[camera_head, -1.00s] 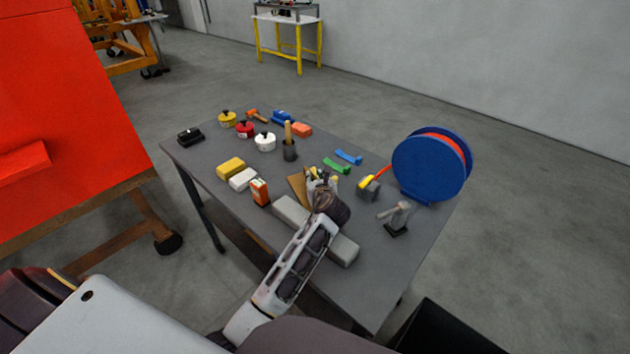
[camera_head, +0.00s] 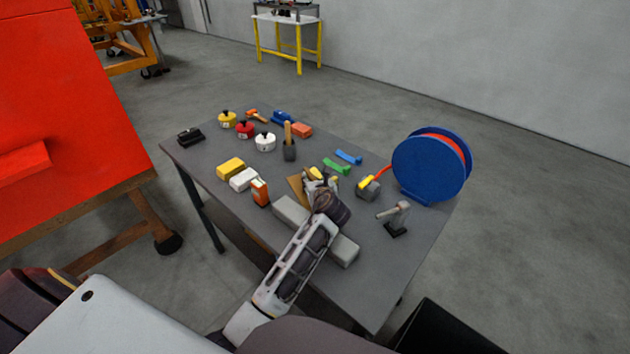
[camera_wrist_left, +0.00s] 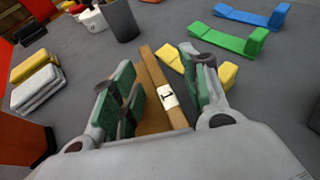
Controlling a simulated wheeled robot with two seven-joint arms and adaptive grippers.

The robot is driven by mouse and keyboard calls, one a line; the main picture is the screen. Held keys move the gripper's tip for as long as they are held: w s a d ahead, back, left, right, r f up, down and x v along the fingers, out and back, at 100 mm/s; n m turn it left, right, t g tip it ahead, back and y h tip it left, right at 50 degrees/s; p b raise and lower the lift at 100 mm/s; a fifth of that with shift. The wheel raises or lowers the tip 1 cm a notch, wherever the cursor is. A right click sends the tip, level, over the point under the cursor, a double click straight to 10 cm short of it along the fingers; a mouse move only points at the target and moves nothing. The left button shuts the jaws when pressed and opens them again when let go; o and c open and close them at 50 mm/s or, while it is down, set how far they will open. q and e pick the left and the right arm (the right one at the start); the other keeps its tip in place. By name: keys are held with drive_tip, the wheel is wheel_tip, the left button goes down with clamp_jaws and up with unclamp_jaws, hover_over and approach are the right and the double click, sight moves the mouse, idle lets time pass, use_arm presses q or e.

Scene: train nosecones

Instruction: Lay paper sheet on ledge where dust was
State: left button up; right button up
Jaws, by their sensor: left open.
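My left gripper (camera_head: 318,180) is over the grey table, with its fingers apart around or just above a flat brown sheet (camera_head: 297,190). In the left wrist view the green-padded fingers (camera_wrist_left: 160,90) stand on both sides of a brown strip with a white label marked 1 (camera_wrist_left: 168,97). A brown surface, perhaps the sheet, shows beside the strip (camera_wrist_left: 150,118). Contact with the pads cannot be told. A red ledge (camera_head: 22,161) juts from the large red panel (camera_head: 50,90) at the left. No dust or paper shows on its visible part. My right gripper is not in view.
Floor lies between table and panel.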

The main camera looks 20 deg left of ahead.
use_arm(q)
drive_tip(key=v, duration=1)
drive_tip(key=shift+s+d+r+p, duration=0.1)
drive_tip(key=shift+s+d+p, duration=0.1)
drive_tip(key=shift+p, duration=0.1)
drive_tip(key=shift+s+d+r, duration=0.2)
drive_tip(key=shift+s+d, duration=0.05)
drive_tip(key=shift+s, duration=0.3)
drive_tip(key=shift+r, duration=0.1)
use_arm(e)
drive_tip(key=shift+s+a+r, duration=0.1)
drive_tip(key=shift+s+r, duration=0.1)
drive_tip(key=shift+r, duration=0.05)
